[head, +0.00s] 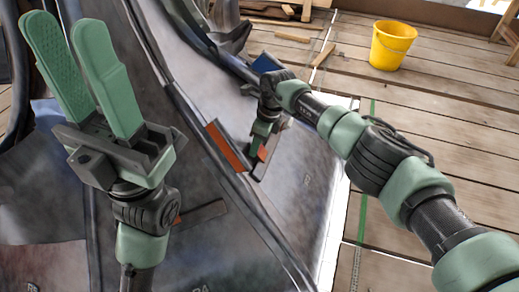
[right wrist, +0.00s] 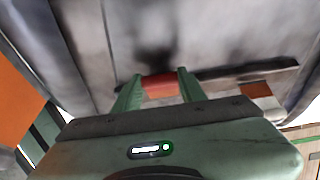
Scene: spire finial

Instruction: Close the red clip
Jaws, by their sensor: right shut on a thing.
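The red clip (right wrist: 160,87) sits between the two green fingers of my right gripper (right wrist: 158,84) in the right wrist view, against the grey metal surface. In the head view the right gripper (head: 260,150) points down at the spire's sheet, and a small bit of red (head: 262,153) shows at its fingers. The fingers are shut on the red clip; they hide part of it, and I cannot tell whether it is closed. My left gripper (head: 68,45) is raised at the left in the head view, fingers up, apart and empty.
An orange plate (head: 226,146) stands just left of the right gripper. A dark bar (right wrist: 235,73) runs beside the clip. Another dark bar (head: 204,214) lies lower on the grey sheet.

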